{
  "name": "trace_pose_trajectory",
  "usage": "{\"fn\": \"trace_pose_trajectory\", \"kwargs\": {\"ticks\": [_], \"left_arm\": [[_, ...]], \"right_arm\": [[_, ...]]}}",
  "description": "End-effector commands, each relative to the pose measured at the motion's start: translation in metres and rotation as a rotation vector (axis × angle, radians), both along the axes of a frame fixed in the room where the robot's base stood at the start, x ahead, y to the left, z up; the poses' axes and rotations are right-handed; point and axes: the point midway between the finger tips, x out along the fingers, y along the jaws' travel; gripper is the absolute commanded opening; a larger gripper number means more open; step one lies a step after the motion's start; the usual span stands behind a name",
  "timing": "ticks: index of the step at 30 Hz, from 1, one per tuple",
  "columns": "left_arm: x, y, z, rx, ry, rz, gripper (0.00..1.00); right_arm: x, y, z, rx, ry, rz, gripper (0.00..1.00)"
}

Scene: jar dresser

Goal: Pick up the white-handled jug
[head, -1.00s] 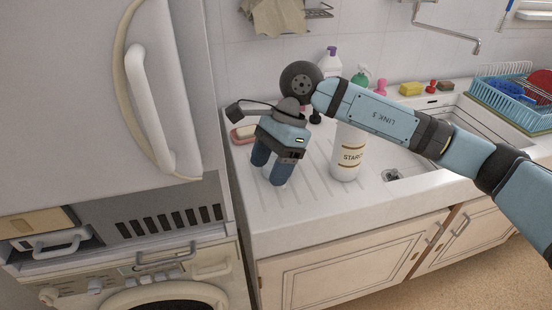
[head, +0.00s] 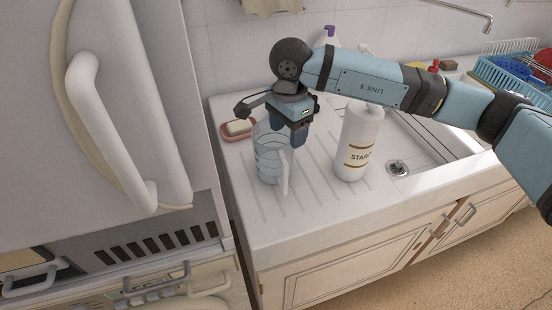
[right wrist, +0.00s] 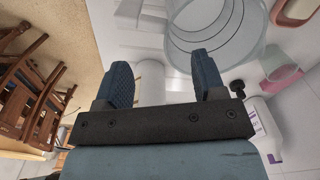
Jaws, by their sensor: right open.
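The jug (head: 268,165) is clear, ringed glass with a white handle (head: 284,174) facing the front right. It stands upright on the ribbed white drainboard. My right gripper (head: 288,139) is open and empty, fingers pointing down near the jug's rim, on its right side. The head view does not show clearly whether it touches the jug. My left gripper is not in view.
The drainboard's front is clear; a sink (head: 430,130) lies to the right. A tall white fridge (head: 115,100) rises at left.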

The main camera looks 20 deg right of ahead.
Motion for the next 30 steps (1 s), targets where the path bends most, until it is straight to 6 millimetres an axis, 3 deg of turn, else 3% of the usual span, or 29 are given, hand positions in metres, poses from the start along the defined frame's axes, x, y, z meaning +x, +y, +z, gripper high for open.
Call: {"fn": "trace_pose_trajectory", "kwargs": {"ticks": [7, 15, 22, 30], "left_arm": [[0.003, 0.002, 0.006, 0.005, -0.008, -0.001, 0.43], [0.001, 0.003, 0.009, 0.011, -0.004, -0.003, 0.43], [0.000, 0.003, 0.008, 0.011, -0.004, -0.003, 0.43], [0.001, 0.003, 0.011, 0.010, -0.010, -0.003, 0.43]], "right_arm": [[0.000, 0.000, -0.015, -0.001, 0.002, -0.001, 0.64], [0.001, 0.001, -0.053, 0.001, 0.001, -0.001, 0.64], [0.001, 0.001, -0.056, 0.001, -0.001, -0.001, 0.64], [0.001, 0.001, -0.056, 0.001, -0.001, -0.001, 0.02]]}}
